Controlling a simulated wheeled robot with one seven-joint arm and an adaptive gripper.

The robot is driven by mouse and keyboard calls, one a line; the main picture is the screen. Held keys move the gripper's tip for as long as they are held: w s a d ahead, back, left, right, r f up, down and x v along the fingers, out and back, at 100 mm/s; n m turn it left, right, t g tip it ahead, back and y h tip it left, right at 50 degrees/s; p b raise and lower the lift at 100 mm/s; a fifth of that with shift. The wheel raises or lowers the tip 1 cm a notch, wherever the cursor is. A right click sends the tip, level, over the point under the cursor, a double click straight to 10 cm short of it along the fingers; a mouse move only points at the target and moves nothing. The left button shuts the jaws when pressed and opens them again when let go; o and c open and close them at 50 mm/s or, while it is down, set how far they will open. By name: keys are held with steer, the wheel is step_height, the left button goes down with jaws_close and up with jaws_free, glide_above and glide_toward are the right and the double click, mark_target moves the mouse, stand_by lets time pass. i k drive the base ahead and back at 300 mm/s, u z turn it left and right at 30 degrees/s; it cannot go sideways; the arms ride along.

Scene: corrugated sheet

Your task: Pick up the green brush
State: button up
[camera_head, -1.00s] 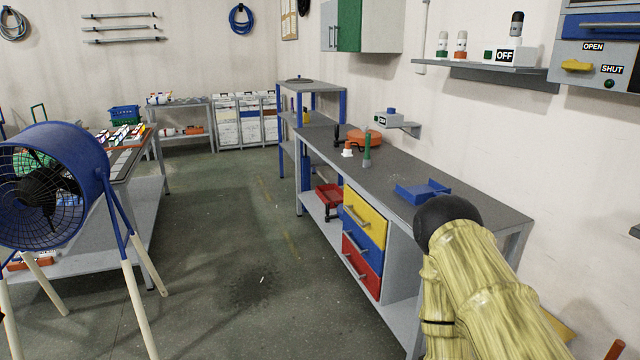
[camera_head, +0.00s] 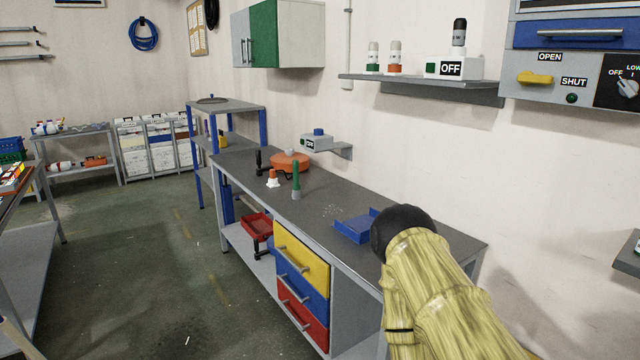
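A slim green upright item (camera_head: 296,176) with a pale lower end stands on the dark top of the long workbench (camera_head: 345,205). It looks like the green brush, but it is too small to make out bristles. It stands just right of a small white and orange item (camera_head: 273,178) and in front of a round orange object (camera_head: 291,160). My arm, in a yellow cover with a black rounded end, reaches in from the lower right, over the bench's near end. No gripper fingers show. The green item stands well beyond my arm, apart from it.
A blue tray (camera_head: 354,229) lies on the bench between my arm and the green item. Yellow, blue and red drawers (camera_head: 301,262) face the aisle. A wall shelf (camera_head: 430,84) hangs above at right. The floor (camera_head: 150,270) left of the bench is clear.

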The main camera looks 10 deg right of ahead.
mark_target(297, 193)
steer(key=z, duration=0.2)
steer(key=i, duration=1)
steer(key=u, duration=0.5)
steer(key=k, duration=0.6)
steer(key=u, duration=1.25)
steer(key=i, duration=1.5)
steer(key=z, duration=0.35)
